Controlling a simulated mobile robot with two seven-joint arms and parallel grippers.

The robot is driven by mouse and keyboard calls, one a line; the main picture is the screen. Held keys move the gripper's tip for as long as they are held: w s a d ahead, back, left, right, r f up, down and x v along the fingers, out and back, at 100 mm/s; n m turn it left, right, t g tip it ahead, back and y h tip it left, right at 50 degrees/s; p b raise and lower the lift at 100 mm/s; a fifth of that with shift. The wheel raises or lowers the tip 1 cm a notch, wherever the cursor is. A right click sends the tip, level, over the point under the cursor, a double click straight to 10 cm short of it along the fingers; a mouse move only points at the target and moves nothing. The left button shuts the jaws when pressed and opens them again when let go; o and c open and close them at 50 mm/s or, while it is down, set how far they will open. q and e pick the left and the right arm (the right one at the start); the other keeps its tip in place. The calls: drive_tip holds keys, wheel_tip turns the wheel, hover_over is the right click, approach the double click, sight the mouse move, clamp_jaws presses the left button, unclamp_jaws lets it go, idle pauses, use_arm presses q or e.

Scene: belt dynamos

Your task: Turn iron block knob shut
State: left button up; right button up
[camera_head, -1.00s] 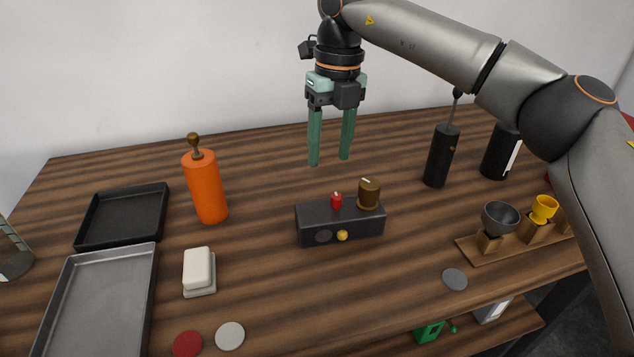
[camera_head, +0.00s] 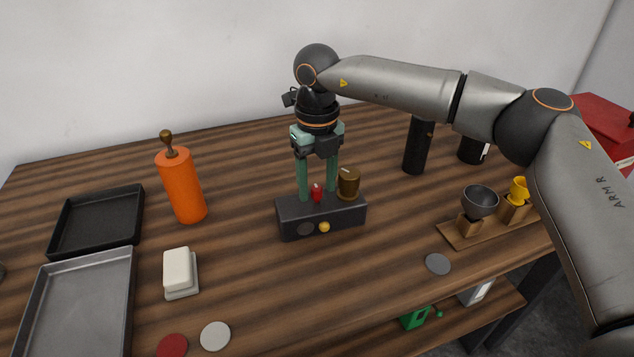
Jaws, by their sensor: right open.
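The iron block (camera_head: 345,220) is a dark block in the middle of the table. On its top stand a small red knob (camera_head: 317,193) and a larger brown knob (camera_head: 349,183). Its front face carries a yellow knob (camera_head: 324,227) and a dark grey round one (camera_head: 306,229). My right gripper (camera_head: 317,196) points down over the block's top, jaws open. Its two green fingers stand left and right of the red knob, with visible gaps. I cannot tell whether the right finger touches the brown knob. My left gripper is not in view.
An orange bottle-shaped mill (camera_head: 182,187) stands left of the block. A black tray (camera_head: 97,222), a metal tray (camera_head: 80,300) and a white block on a dish (camera_head: 178,268) lie further left. A wooden rack (camera_head: 455,234) with cups stands right. Dark cylinders (camera_head: 417,147) stand behind my right arm.

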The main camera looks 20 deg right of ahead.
drive_tip(key=shift+f, duration=0.1)
drive_tip(key=shift+c, duration=0.4)
clamp_jaws()
